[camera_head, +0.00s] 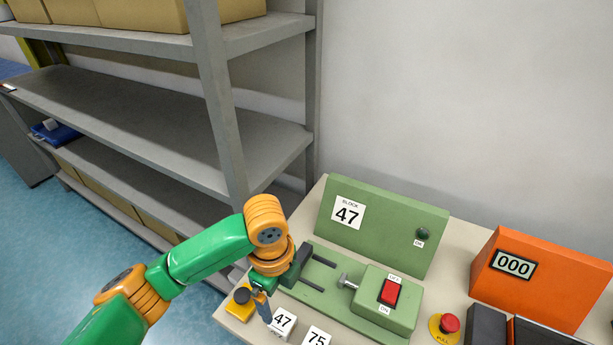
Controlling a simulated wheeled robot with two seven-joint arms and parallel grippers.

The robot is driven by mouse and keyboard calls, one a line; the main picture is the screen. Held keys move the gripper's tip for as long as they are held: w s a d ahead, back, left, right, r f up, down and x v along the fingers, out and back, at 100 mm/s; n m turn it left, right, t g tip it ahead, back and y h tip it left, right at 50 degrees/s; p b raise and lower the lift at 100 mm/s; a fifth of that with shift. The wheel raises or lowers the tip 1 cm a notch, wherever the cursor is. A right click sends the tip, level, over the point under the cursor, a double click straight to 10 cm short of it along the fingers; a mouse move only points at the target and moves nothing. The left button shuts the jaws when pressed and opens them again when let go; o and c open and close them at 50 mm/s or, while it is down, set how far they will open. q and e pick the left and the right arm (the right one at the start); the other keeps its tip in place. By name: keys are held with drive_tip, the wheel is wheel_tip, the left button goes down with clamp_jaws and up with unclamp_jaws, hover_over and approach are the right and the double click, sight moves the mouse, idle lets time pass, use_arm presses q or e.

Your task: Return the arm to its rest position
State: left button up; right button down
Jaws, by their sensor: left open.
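My left arm comes in from the lower left, green with orange joints. Its gripper (263,303) points down over the front left of the table and is open. A blue finger shows just left of a white block marked 47 (283,323); I cannot tell whether they touch. The gripper holds nothing that I can see. The green gate mechanism (345,303), with dark rods and a red switch (390,292), lies just right of the gripper and is partly hidden by it. My right gripper is not in view.
A green panel marked BLOCK 47 (385,225) stands behind the mechanism. A yellow base with a black knob (240,300) sits left of the gripper. A block marked 75 (316,337), a red stop button (448,324) and an orange counter (545,280) are right. Grey shelving (215,110) stands close behind the arm.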

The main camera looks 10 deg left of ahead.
use_arm(q)
drive_tip(key=s+d+f+n+t+h, duration=0.2)
drive_tip(key=s+d+f+n+h, duration=0.3)
drive_tip(key=n, duration=0.4)
drive_tip(key=s+a+f+n+t+y, duration=0.1)
drive_tip(key=s+a+f+n+y, duration=0.25)
drive_tip(key=a+n, duration=0.25)
drive_tip(key=s+a+f+n+y, duration=0.2)
drive_tip(key=s+a+n, duration=0.2)
drive_tip(key=a+n, duration=0.15)
wheel_tip(320, 180, down, 15)
drive_tip(key=s, duration=0.1)
drive_tip(key=s+a+f+m+g, duration=0.1)
drive_tip(key=s+a+f+g, duration=0.1)
drive_tip(key=s+f, duration=0.9)
drive_tip(key=shift+s+a+f, duration=0.25)
drive_tip(key=shift+s+f, duration=0.05)
drive_tip(key=shift+s, duration=0.65)
